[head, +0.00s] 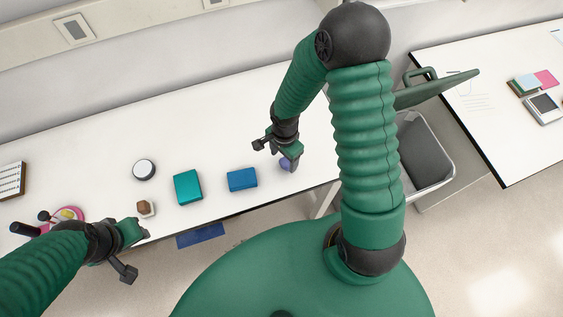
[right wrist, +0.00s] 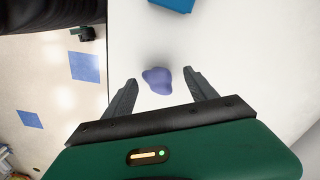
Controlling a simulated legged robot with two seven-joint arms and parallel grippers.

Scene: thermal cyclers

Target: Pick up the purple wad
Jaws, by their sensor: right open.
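The purple wad (right wrist: 157,80) is a small lumpy piece on the white table. In the right wrist view it lies between and slightly beyond the tips of my right gripper (right wrist: 160,84), whose two dark fingers are spread apart with nothing held. In the head view the wad (head: 287,163) is partly hidden under my right gripper (head: 276,150), near the table's front edge. My left gripper (head: 133,252) is at the lower left, in front of the table edge, with its jaws apart and no object seen between them.
A blue box (head: 242,179) and a teal box (head: 188,187) stand left of the wad on the white table (head: 220,125). A round white item (head: 144,170) and a small brown item (head: 146,208) lie further left. A grey bin (head: 425,150) stands right of the table.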

